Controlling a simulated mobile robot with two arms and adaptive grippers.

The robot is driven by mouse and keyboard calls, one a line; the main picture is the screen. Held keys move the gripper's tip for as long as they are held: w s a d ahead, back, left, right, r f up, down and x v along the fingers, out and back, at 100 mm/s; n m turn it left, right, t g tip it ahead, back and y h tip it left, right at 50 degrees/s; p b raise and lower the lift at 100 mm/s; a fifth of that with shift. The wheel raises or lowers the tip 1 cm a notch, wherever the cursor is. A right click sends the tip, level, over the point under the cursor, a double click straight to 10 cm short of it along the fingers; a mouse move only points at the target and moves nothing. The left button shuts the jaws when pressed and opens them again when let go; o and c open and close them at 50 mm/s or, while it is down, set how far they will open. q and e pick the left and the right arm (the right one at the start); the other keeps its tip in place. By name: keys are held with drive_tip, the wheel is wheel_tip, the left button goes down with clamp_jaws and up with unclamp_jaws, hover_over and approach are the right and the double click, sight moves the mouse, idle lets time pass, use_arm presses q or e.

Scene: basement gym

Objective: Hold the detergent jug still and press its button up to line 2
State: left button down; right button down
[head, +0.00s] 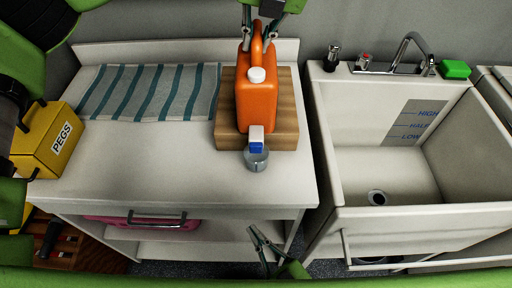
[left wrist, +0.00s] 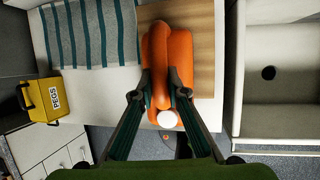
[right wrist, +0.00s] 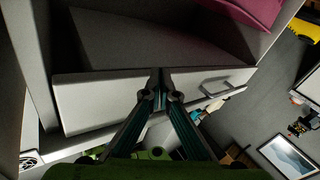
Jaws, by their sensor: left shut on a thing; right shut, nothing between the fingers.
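The orange detergent jug (head: 257,105) lies on a wooden block (head: 288,112) on the white counter, white cap up. Its white spout with a blue button (head: 256,147) points to the front edge. A small grey cup (head: 256,162) is below the spout; its lines are too small to read. My left gripper (head: 262,38) is shut on the jug's handle; in the left wrist view the fingers straddle the handle (left wrist: 160,75). My right gripper (head: 253,231) is shut and empty, low in front of the counter, below the cup and apart from it.
A striped cloth (head: 150,92) and a yellow PEGS box (head: 48,142) are on the counter's left. A sink (head: 400,180) with a faucet and a green sponge (head: 455,69) is at right. A drawer handle (head: 157,219) and pink item (head: 110,222) are below the counter.

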sight(256, 148)
use_arm(q)
drive_tip(key=shift+r, duration=0.1)
use_arm(e)
wheel_tip(256, 148, up, 24)
drive_tip(key=s+m+t+y, duration=0.2)
drive_tip(key=s+m+t, duration=0.1)
drive_tip(key=t, duration=0.3)
drive_tip(key=shift+d+f+m, duration=0.2)
drive_tip(key=shift+d+m, duration=0.1)
drive_tip(key=shift+w, duration=0.1)
drive_tip(key=shift+w, duration=4.4)
drive_tip(key=shift+w, duration=0.15)
use_arm(q)
drive_tip(key=shift+s, duration=0.1)
use_arm(e)
drive_tip(key=shift+w, duration=0.1)
